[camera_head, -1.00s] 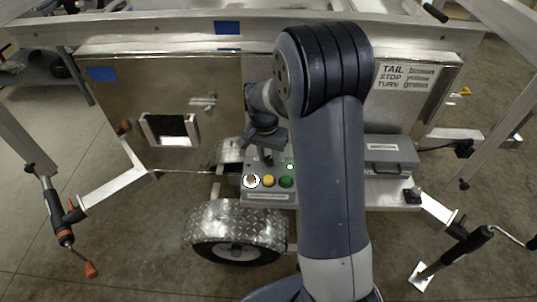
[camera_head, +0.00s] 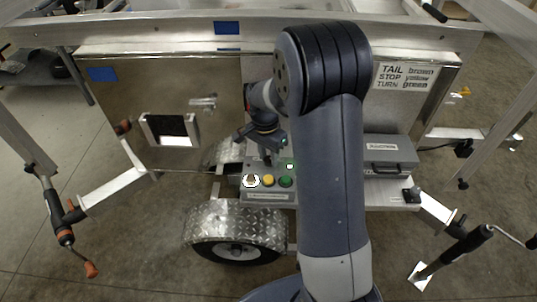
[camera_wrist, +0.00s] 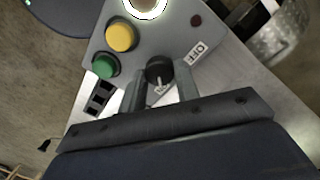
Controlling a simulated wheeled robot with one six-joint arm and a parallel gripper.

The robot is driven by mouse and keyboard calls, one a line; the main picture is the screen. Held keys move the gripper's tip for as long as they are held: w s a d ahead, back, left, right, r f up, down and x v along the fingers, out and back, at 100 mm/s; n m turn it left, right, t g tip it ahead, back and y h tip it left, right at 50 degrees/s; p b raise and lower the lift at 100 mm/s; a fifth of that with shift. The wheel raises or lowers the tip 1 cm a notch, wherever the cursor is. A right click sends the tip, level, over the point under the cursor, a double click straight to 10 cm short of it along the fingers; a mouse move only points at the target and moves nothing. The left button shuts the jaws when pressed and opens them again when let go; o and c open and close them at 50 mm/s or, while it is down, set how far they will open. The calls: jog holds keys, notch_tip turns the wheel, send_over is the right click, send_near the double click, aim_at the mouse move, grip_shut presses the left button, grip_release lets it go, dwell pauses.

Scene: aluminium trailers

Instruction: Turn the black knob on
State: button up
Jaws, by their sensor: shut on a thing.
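The black knob (camera_wrist: 159,70) is on the face of a grey control box, seen in the wrist view beside a label reading OFF. My gripper (camera_wrist: 160,88) has its two fingers on either side of the knob and is shut on it. A white pointer mark shows at the knob's near side, between the fingers. In the head view my gripper (camera_head: 268,158) is over the back of the control box (camera_head: 268,196), and the knob itself is hidden or too small to make out.
On the box are a yellow button (camera_wrist: 121,37), a green button (camera_wrist: 105,65), a white lit button (camera_head: 251,181) and a small dark red light (camera_wrist: 196,20). A grey case (camera_head: 388,152) stands to the right. A trailer wheel (camera_head: 238,250) is below.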

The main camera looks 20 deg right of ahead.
aim_at(266, 157)
jog(key=o, duration=1)
jog(key=shift+c, duration=0.2)
notch_tip(266, 157, up, 11)
jog(key=shift+w+a+p, duration=0.25)
jog(key=shift+w+p, duration=0.1)
jog(key=shift+f, duration=0.15)
jog(key=f, duration=1.1)
jog(key=shift+s+d+b, duration=0.25)
jog(key=shift+s+b, duration=0.1)
jog(key=shift+r, duration=0.15)
